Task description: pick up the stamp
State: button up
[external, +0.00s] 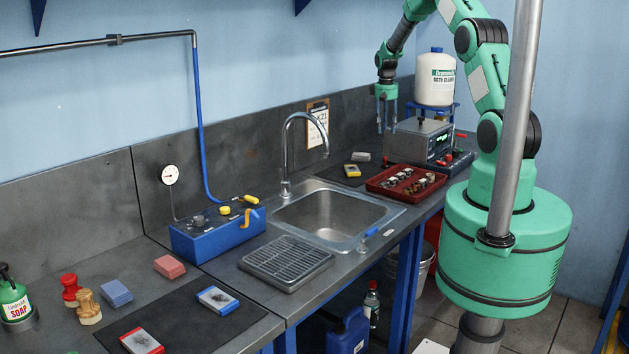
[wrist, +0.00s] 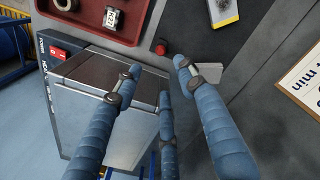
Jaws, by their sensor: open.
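Two stamp-like things with knobbed handles stand upright at the lower left of the external view. One is a red stamp (external: 70,291); the other is a wood-coloured stamp (external: 89,307) just in front of it. I cannot tell which one the task means. My gripper (external: 386,126) hangs high at the far end of the bench, beside the white bottle and far from both stamps. Its blue-grey fingers (wrist: 157,78) are spread open and empty in the wrist view. Neither stamp shows in the wrist view.
Beneath my gripper is a grey instrument box (wrist: 105,112), with a red tray (external: 372,183) of small parts nearby. A sink (external: 330,215) with a tall faucet (external: 287,150) and a blue valve box (external: 215,236) lie between. Sponges (external: 117,293) and an ink pad (external: 141,341) lie near the stamps.

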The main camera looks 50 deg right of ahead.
send_over(385, 162)
jog(key=shift+w+d+f, duration=0.1)
jog(key=shift+f, duration=2.05)
jog(key=shift+w+d+f, duration=0.1)
jog(key=shift+f, duration=2)
jog(key=shift+f, duration=0.1)
jog(key=shift+d+f+p, duration=0.1)
jog(key=shift+f+p, duration=0.4)
jog(key=shift+f, duration=2)
grip_shut()
